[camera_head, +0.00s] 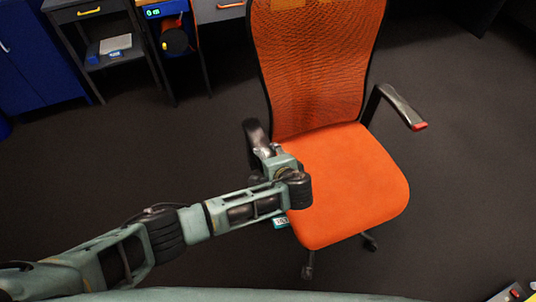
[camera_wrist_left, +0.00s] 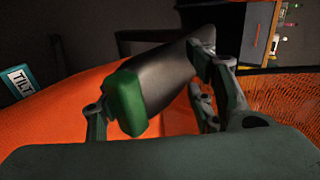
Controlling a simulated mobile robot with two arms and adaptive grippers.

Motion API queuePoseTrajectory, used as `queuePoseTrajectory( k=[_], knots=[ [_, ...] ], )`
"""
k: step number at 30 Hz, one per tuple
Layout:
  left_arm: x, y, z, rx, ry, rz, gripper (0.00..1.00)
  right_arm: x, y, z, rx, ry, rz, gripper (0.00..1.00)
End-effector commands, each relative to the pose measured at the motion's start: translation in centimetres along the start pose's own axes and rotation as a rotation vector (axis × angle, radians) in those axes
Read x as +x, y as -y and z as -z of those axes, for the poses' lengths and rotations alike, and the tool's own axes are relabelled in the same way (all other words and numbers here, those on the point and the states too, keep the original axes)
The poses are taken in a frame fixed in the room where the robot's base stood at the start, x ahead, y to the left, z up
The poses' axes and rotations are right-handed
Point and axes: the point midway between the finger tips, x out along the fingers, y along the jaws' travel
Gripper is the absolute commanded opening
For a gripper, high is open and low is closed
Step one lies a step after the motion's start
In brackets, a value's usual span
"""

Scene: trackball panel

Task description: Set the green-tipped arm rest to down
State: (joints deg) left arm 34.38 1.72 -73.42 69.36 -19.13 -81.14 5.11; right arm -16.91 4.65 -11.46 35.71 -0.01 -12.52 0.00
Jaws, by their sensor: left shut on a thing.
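The orange office chair (camera_head: 335,180) stands in front of me. Its left arm rest (camera_head: 255,134) is dark; my gripper and wrist hide its front end in the head view. In the left wrist view the same arm rest (camera_wrist_left: 168,78) is a dark pad with a green tip (camera_wrist_left: 127,100) pointing toward the camera. My left gripper (camera_head: 268,156) is shut on this arm rest, with a finger on each side of it in the left wrist view (camera_wrist_left: 150,95). Its exact tilt is hard to tell. My right gripper is not in view.
The other arm rest (camera_head: 402,106) has a red tip and sticks out on the chair's right. A small "TILT" label (camera_wrist_left: 20,82) shows by the seat. Desks with drawers (camera_head: 100,40) and a blue cabinet (camera_head: 38,55) stand behind.

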Motion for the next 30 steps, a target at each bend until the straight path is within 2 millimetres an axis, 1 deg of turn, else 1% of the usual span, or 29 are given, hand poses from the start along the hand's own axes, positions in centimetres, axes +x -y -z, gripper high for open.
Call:
queuePoseTrajectory(
  k=[1, 3, 19, 20, 24, 30],
  knots=[
    [0.57, -1.14, -0.37, 0.0, 0.007, -0.018, 0.04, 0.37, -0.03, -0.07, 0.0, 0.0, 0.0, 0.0],
    [0.76, -1.37, -0.39, 0.0, 0.008, -0.018, 0.05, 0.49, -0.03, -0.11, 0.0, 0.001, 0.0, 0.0],
    [1.08, -1.59, -0.57, -0.004, 0.012, -0.017, 0.05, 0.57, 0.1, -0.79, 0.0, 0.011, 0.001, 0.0],
    [1.08, -1.59, -0.58, -0.004, 0.012, -0.017, 0.51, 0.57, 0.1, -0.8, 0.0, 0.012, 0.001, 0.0],
    [1.1, -1.58, -0.62, -0.002, 0.013, -0.016, 0.4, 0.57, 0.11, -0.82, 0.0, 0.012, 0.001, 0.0],
    [1.11, -1.61, -0.66, 0.0, 0.013, -0.016, 0.4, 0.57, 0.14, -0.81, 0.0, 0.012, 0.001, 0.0]
  ],
)
